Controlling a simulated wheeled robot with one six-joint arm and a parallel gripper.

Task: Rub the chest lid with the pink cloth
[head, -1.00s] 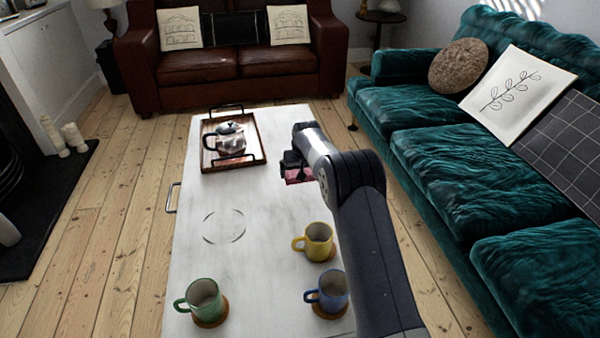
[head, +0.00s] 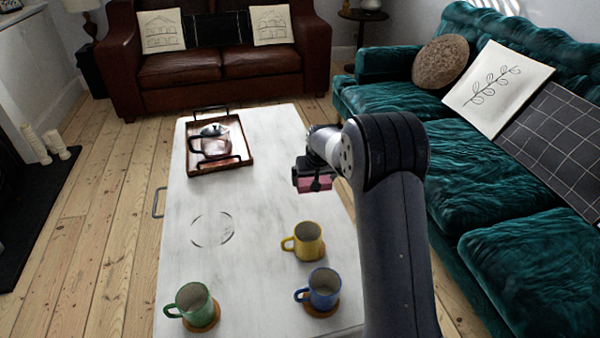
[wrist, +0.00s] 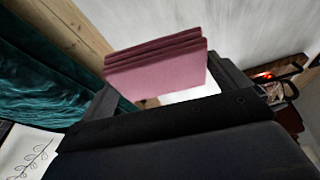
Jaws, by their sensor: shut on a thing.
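The chest lid (head: 262,185) is a long whitish top in the middle of the head view, with a faint dark ring mark (head: 212,229) left of its centre. My gripper (head: 317,182) is over the lid's right side. It is shut on the folded pink cloth (head: 318,184). In the wrist view the pink cloth (wrist: 157,67) sticks out between the fingers, with the pale lid (wrist: 240,30) beyond it. I cannot tell whether the cloth touches the lid.
A wooden tray (head: 240,163) with a teapot (head: 211,142) stands at the lid's far end. Yellow (head: 308,243), blue (head: 324,288) and green (head: 194,300) mugs stand at the near end. A teal sofa (head: 490,195) flanks the right side. The lid's middle is clear.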

